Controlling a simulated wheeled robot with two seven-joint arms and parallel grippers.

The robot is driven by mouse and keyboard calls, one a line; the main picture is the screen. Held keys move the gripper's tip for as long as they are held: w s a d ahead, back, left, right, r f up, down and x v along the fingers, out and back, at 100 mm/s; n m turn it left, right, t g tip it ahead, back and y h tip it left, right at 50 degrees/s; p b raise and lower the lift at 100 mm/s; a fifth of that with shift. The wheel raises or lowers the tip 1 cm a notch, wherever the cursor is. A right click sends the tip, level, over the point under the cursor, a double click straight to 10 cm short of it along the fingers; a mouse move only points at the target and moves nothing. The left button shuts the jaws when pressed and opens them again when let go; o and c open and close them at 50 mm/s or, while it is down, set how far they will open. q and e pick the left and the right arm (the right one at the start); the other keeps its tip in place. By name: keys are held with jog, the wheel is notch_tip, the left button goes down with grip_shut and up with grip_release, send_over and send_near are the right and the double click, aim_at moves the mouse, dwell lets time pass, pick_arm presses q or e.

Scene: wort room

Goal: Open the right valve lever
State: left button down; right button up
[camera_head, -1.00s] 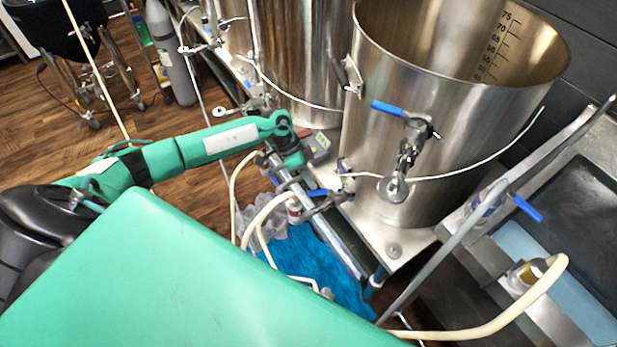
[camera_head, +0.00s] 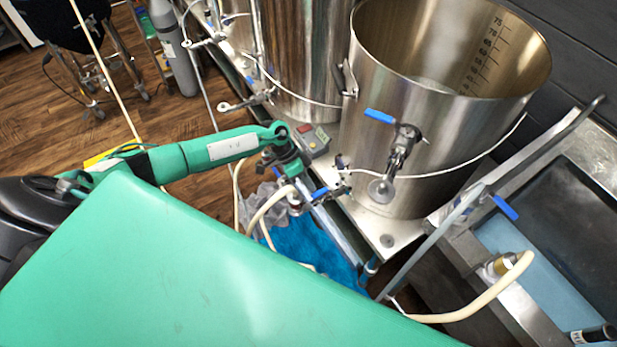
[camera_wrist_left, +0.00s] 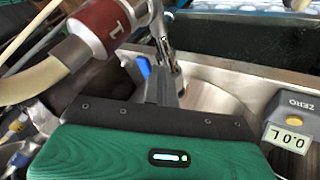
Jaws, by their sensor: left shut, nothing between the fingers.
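A blue valve lever (camera_head: 320,193) shows low beside the steel kettle, by the pale hose end. It also shows in the left wrist view as a blue handle (camera_wrist_left: 143,67), just left of my fingers. My left gripper (camera_wrist_left: 168,85) is shut and empty, close beside this lever; I cannot tell if they touch. In the head view the wrist partly hides the gripper. Another blue lever (camera_head: 380,116) sits on the kettle's front valve (camera_head: 403,145), and a third (camera_head: 506,207) is on the pipe by the sink at right. My right gripper is not in view.
The large steel kettle (camera_head: 430,110) stands behind the valves. A grey box with a display (camera_head: 312,140) is beside my wrist. A pale hose end with a red band (camera_wrist_left: 100,25) is close to my fingers. A blue sheet (camera_head: 310,250) lies below. The sink (camera_head: 560,220) is at right.

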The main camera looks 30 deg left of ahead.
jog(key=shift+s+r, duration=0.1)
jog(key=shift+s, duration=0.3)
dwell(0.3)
